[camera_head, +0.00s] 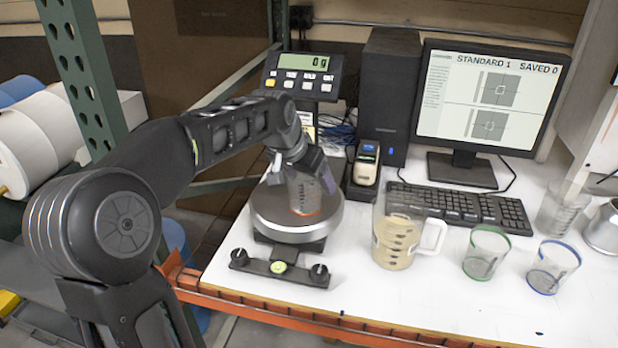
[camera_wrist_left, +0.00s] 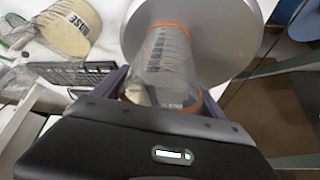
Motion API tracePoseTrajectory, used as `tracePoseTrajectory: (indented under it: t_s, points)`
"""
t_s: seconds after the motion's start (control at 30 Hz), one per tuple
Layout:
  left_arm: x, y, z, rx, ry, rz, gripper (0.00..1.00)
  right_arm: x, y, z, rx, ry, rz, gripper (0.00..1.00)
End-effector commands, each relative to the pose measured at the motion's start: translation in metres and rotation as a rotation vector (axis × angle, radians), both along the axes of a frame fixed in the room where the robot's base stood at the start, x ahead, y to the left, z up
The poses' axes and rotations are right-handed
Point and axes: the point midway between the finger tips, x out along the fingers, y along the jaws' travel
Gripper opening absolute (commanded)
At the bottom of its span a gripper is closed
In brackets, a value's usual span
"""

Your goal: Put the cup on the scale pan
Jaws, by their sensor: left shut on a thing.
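A clear cup (camera_head: 304,193) with dark markings and an orange edge is between the fingers of my left gripper (camera_head: 303,165). The gripper is shut on it from above and holds it over the round grey scale pan (camera_head: 268,212). The left wrist view shows the cup (camera_wrist_left: 168,60) with its orange far edge against the pan (camera_wrist_left: 222,45). I cannot tell whether the cup touches the pan. The scale display (camera_head: 307,63) reads 0 g. My right gripper is not in view.
A beige-filled measuring jug (camera_head: 396,240), a green-rimmed cup (camera_head: 485,253) and a blue-rimmed cup (camera_head: 553,267) stand right of the scale. A label printer (camera_head: 365,166), keyboard (camera_head: 460,206) and monitor (camera_head: 490,97) are behind. The table front has an orange edge (camera_head: 330,328).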

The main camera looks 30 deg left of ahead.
Motion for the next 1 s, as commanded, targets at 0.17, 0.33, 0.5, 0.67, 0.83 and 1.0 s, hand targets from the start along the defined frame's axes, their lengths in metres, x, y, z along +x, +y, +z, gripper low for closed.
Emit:
tracePoseTrajectory:
  t_s: [0.17, 0.33, 0.5, 0.67, 0.83, 1.0]
  points:
    - [0.0, 0.0, 0.0, 0.0, 0.0, 0.0, 0.44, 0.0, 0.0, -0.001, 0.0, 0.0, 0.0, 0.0]
    - [0.0, 0.0, -0.003, 0.0, 0.0, 0.0, 0.86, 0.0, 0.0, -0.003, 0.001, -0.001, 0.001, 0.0]
    - [0.0, 0.0, -0.003, 0.0, 0.0, 0.0, 1.0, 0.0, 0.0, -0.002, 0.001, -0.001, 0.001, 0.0]
    - [0.0, 0.0, -0.003, 0.0, 0.0, 0.0, 1.0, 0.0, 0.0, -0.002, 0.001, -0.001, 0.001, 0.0]
    - [0.0, 0.0, 0.002, 0.0, 0.0, 0.0, 1.0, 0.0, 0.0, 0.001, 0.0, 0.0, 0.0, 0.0]
    - [-0.007, 0.0, 0.014, 0.001, -0.004, 0.001, 1.0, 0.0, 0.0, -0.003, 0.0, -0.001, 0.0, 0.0]
